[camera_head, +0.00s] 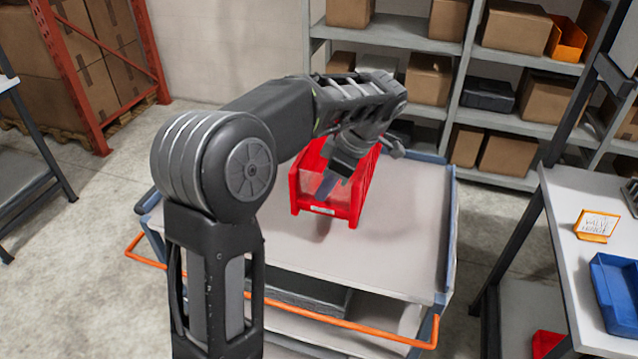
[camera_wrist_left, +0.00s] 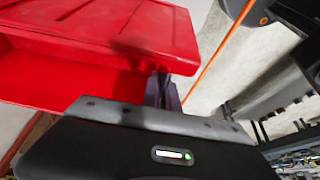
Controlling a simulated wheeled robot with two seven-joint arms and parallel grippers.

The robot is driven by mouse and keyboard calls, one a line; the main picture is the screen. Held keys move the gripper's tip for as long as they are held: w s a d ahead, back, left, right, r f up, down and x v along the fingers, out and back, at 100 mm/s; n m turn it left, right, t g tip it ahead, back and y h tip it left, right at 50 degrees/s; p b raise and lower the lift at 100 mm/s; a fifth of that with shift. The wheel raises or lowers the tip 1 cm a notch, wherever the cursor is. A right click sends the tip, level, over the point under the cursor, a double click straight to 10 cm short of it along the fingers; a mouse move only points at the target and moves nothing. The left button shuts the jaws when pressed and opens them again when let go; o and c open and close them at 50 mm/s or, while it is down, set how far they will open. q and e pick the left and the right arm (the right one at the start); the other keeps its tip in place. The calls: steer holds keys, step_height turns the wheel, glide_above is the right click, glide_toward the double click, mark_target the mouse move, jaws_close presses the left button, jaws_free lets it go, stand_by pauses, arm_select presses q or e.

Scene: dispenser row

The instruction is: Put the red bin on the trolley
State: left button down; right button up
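The red bin (camera_head: 358,205) is over the grey top of the trolley (camera_head: 405,245), towards its far side. Its open front with a pale label faces me, and a small shadow lies below it. My left gripper (camera_head: 332,180) reaches down to the bin from above, with one finger showing against its inside. It looks shut on the bin's wall; the far finger is hidden. In the left wrist view the bin (camera_wrist_left: 100,30) fills the upper left, close against the finger (camera_wrist_left: 165,92). I cannot tell whether the bin touches the trolley top. My right gripper is not in view.
The trolley has an orange handle (camera_head: 375,333) at its near side. Shelves (camera_head: 398,35) with cardboard boxes stand behind it. The trolley top's near and right parts are clear.

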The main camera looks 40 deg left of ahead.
mark_target(328, 203)
arm_select(q)
steer(key=shift+w, duration=0.15)
steer(key=shift+s+r, duration=0.2)
steer(key=shift+s, duration=0.2)
step_height(328, 203, down, 5)
steer(key=b, duration=0.4)
steer(key=shift+w+f+b, duration=0.1)
steer(key=shift+f+b, duration=0.1)
steer(key=shift+b, duration=0.1)
steer(key=shift+f, duration=0.5)
steer(key=shift+f, duration=1.85)
